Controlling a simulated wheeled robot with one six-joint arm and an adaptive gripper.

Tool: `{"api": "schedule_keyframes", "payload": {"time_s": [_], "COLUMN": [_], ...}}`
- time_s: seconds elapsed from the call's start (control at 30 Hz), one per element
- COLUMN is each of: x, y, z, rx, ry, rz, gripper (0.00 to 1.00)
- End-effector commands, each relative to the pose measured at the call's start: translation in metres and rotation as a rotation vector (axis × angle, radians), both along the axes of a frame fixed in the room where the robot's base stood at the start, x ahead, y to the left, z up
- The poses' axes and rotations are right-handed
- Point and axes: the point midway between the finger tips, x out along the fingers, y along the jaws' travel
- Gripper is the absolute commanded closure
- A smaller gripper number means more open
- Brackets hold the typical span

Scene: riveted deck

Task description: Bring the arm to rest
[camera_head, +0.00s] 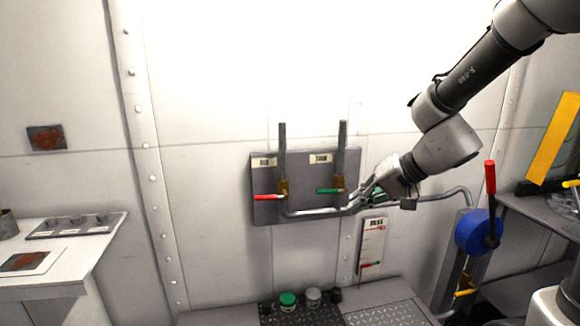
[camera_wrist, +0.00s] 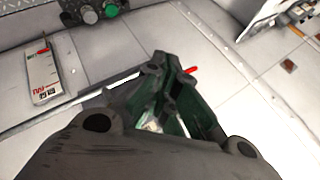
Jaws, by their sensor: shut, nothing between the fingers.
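My arm reaches in from the upper right in the head view. My gripper (camera_head: 368,188) is at the right edge of the grey valve panel (camera_head: 300,160), close to the green-handled valve (camera_head: 330,191). The gripper is shut and empty. I cannot tell whether its fingertips touch the green handle or the pipe. In the wrist view my gripper (camera_wrist: 172,75) covers the middle, and the red valve handle (camera_wrist: 190,70) shows just past the fingertips. The red handle (camera_head: 268,197) also shows at the panel's left in the head view.
A blue pump (camera_head: 474,236) with a red-topped lever (camera_head: 490,178) stands to the right. A gauge card (camera_head: 373,245) hangs below the panel. A low bench (camera_head: 385,315) carries a green knob (camera_head: 288,299). A white table (camera_head: 75,265) is at left. The wall above the panel is clear.

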Motion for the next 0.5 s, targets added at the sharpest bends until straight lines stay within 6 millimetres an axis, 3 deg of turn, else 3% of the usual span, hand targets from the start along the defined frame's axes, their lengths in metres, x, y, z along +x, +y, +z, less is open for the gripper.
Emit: {"api": "schedule_keyframes", "payload": {"time_s": [0.1, 0.2, 0.3, 0.4, 0.5], "x": [-0.069, -0.123, -0.164, -0.187, -0.198], "y": [-0.043, -0.094, -0.146, -0.179, -0.19], "z": [0.002, 0.008, 0.021, 0.036, 0.049], "rx": [-0.137, -0.315, -0.508, -0.65, -0.699], "ry": [0.134, 0.216, 0.228, 0.174, 0.106], "rz": [0.064, 0.076, 0.062, 0.065, 0.05], "gripper": [1.0, 1.0, 1.0, 1.0, 1.0]}}
